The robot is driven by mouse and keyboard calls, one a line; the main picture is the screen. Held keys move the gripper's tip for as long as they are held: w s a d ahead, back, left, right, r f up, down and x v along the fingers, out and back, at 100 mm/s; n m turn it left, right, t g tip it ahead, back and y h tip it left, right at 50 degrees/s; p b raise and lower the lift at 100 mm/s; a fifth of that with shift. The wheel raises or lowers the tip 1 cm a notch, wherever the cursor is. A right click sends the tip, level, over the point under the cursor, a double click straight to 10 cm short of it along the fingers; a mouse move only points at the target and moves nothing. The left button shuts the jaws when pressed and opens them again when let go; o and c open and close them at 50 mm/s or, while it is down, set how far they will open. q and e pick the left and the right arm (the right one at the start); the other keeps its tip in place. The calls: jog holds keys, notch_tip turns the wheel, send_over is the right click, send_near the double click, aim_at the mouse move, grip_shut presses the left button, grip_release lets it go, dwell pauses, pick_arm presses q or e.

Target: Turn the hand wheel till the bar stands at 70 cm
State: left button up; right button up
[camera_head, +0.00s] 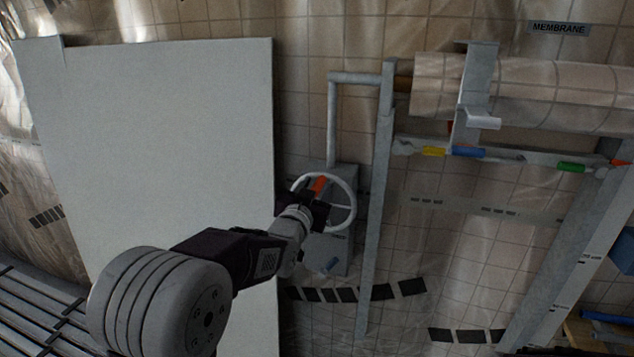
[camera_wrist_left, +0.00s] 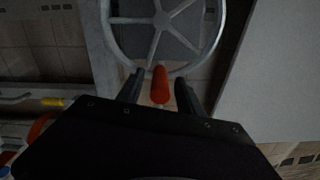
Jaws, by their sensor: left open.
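The hand wheel (camera_head: 353,203) is a pale ring with spokes on a grey box, left of the upright post. It also shows at the top of the left wrist view (camera_wrist_left: 222,48), with an orange-red handle (camera_wrist_left: 160,84) on its rim. My left gripper (camera_head: 312,193) is at the wheel, and its two fingers (camera_wrist_left: 159,92) stand open on either side of the handle, with gaps visible. The bar (camera_head: 510,158) runs across the frame on the right, carrying yellow, blue and green pieces. The height marks on the right post are too small to read. My right gripper is not in view.
A large pale panel (camera_head: 160,130) stands at the left, close to my left arm. The grey frame post (camera_head: 377,200) rises just right of the wheel. A roll (camera_head: 560,92) lies across the top right, under a MEMBRANE sign (camera_head: 559,28).

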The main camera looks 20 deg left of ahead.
pick_arm(q)
jog(key=shift+w, duration=0.25)
jog(key=shift+s, duration=0.15)
jog(key=c, duration=0.3)
grip_shut()
dwell(0.8)
